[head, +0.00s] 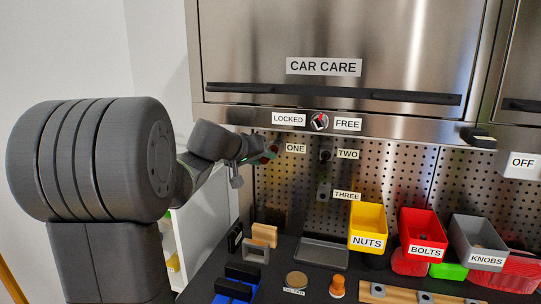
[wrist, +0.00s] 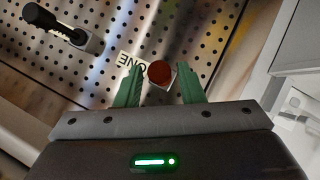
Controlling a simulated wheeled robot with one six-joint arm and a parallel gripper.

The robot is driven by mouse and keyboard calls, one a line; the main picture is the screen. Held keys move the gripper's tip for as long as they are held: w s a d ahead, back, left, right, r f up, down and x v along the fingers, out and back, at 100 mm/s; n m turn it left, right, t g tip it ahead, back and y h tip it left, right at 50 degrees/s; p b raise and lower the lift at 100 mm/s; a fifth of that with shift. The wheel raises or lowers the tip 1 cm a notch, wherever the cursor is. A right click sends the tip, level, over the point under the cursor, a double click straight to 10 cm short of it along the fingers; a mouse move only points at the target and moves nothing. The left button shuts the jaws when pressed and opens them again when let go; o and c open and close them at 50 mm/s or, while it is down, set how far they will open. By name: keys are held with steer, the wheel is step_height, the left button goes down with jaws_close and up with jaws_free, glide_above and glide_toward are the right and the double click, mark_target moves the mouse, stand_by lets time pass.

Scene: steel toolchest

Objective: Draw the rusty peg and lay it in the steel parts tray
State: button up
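The rusty peg shows in the wrist view as a round red-brown end (wrist: 160,74) at the pegboard, beside the label ONE. In the head view its red end (head: 274,149) shows by my gripper (head: 264,152). In the wrist view the two green fingers of my gripper (wrist: 160,67) stand apart, one on each side of the peg, with a gap to each. The peg's shaft is hidden behind its end. The steel parts tray (head: 322,252) lies on the dark bench below the panel and looks empty.
A dark peg (head: 325,155) sits by label TWO, and a grey holder (head: 323,191) by THREE. A red-marked switch (head: 320,121) is between LOCKED and FREE. Yellow NUTS (head: 367,225), red BOLTS (head: 422,232) and grey KNOBS (head: 478,240) bins stand right of the tray.

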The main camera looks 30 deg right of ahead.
jaws_close()
steer(key=shift+s+a+b, duration=0.5)
steer(key=shift+a+b, duration=0.1)
steer(key=shift+b, duration=0.15)
steer(key=shift+s+a, duration=0.1)
steer(key=shift+a, duration=0.1)
steer(key=shift+s+a+b, duration=1)
steer(key=shift+a+b, duration=0.1)
steer(key=shift+a, duration=0.1)
steer(key=shift+w+d+r+p, duration=0.2)
steer(key=shift+w+d+p, duration=0.65)
steer(key=shift+d+p, duration=0.25)
steer(key=shift+w+d+f+p, duration=0.15)
steer(key=shift+w+d+p, duration=0.2)
steer(key=shift+w+d, duration=0.15)
